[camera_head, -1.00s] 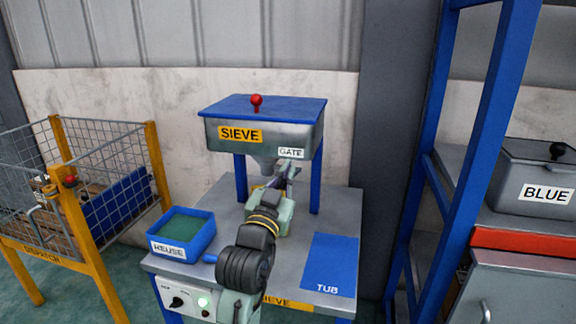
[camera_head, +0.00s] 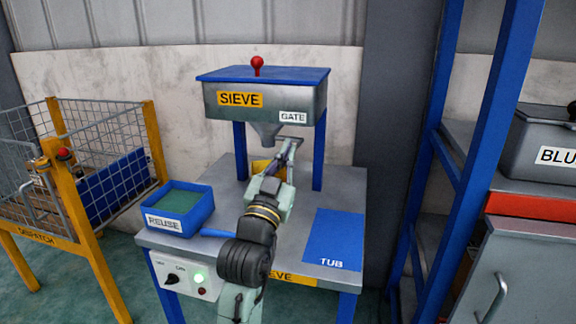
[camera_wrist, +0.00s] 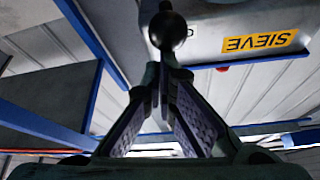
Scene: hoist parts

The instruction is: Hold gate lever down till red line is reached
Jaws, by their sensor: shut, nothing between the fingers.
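The sieve hopper (camera_head: 270,101) is a grey box with a blue lid, on blue legs. Its gate lever (camera_head: 291,141) shows as a small grey piece below the GATE label. A black ball knob (camera_wrist: 168,32), apparently the lever's end, is at the top of the wrist view. My gripper (camera_head: 289,154) is just below and in front of the lever. In the wrist view my gripper (camera_wrist: 165,66) has its fingertips together right at the knob, with nothing between them. I cannot tell whether they touch it. A yellow container (camera_head: 262,167) under the spout is mostly hidden by my arm. I see no red line.
A blue REUSE tray (camera_head: 178,224) stands on the bench's left, and a blue TUB mat (camera_head: 333,239) lies clear on the right. The yellow DISPATCH cage (camera_head: 80,262) is at left. A blue rack post (camera_head: 492,130) stands at right.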

